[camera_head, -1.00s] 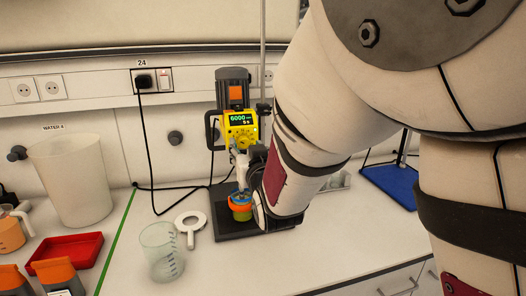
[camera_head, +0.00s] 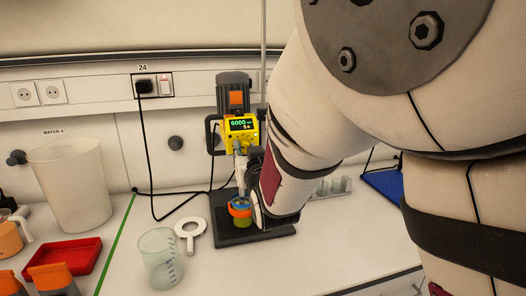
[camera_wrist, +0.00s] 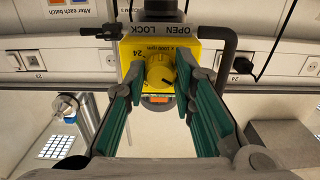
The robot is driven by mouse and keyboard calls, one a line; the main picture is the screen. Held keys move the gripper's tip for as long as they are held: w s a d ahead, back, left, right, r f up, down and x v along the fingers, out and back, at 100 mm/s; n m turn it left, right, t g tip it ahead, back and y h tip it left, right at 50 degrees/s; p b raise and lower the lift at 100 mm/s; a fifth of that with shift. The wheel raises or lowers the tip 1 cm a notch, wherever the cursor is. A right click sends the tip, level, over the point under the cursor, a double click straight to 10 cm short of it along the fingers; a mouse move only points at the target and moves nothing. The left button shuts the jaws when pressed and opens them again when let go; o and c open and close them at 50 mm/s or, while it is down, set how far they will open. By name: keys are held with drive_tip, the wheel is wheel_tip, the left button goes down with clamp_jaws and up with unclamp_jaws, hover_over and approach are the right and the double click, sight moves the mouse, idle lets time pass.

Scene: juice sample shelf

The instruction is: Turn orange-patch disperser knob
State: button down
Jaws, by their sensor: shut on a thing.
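The disperser is a grey motor with an orange patch (camera_head: 237,98) and a yellow control box (camera_head: 250,127) below it. Its display (camera_head: 241,125) reads 6000 and 5 s. The round yellow knob (camera_wrist: 160,73) with a dark pointer mark is on the box face in the wrist view. My gripper (camera_wrist: 160,80) has its teal-padded fingers on either side of the knob, shut on it.
A cup with an orange ring (camera_head: 240,209) stands on the dark base (camera_head: 225,232) below my wrist. A clear beaker (camera_head: 159,258), a white ring-shaped tool (camera_head: 190,232) and a red tray (camera_head: 62,257) are to the left. A black cable runs along the wall.

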drive_tip(key=shift+n, duration=0.3)
drive_tip(key=shift+n+p, duration=3.85)
drive_tip(key=shift+n, duration=1.75)
drive_tip(key=c, duration=1.3)
unclamp_jaws()
drive_tip(key=shift+s+d, duration=0.1)
